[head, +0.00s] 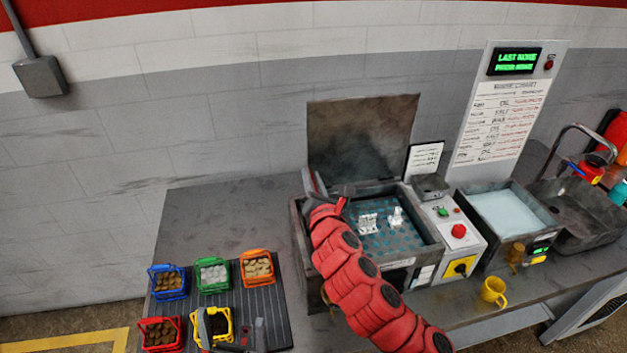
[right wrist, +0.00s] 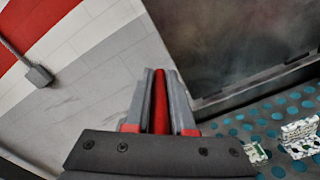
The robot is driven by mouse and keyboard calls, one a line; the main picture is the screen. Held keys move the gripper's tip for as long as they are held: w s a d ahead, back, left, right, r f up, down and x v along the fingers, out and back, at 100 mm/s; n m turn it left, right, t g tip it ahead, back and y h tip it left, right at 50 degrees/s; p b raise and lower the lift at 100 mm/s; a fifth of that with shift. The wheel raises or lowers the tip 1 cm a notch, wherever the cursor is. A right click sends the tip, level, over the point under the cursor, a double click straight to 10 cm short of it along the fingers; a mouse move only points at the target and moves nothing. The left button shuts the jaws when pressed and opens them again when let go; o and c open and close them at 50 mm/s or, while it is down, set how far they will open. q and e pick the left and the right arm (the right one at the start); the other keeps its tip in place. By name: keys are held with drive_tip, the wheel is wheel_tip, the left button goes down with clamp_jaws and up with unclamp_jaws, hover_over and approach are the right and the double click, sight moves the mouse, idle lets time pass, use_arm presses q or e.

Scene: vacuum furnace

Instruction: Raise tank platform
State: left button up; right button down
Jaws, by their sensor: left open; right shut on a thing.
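The tank (head: 437,254) stands open on the bench with its dark lid (head: 360,135) raised. Inside, the platform (head: 395,241), a plate with blue-green dots, carries small white pieces (head: 368,223). The plate also shows at the right wrist view's lower right (right wrist: 225,129). My right gripper (head: 322,198) is at the tank's left rear corner. In the right wrist view its fingers are shut on a red handle (right wrist: 160,100), which stands between them. My left gripper (head: 232,326) is open at the bottom of the head view, by the yellow basket, partly cut off.
Blue (head: 167,282), green, orange, red and yellow baskets stand on a ribbed mat (head: 275,310) at the left. A control panel with a red button (head: 459,231) adjoins the tank. A second bath (head: 505,212) and a yellow mug (head: 494,291) are right. The bench's back left is clear.

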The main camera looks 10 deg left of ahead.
drive_tip(key=shift+s+a, duration=0.1)
drive_tip(key=shift+a, duration=0.1)
drive_tip(key=c, duration=0.9)
unclamp_jaws()
drive_tip(key=shift+o, duration=0.7)
drive_tip(key=shift+s+a, duration=0.15)
drive_tip(key=shift+s, duration=0.05)
drive_tip(key=shift+w+d+f, duration=0.1)
drive_tip(key=shift+d, duration=0.1)
drive_tip(key=shift+s+d+b, duration=0.3)
drive_tip(key=shift+s+b, duration=0.05)
drive_tip(key=shift+s, duration=0.25)
drive_tip(key=p+v, duration=0.8)
drive_tip(key=v, duration=0.8)
drive_tip(key=shift+a, duration=0.2)
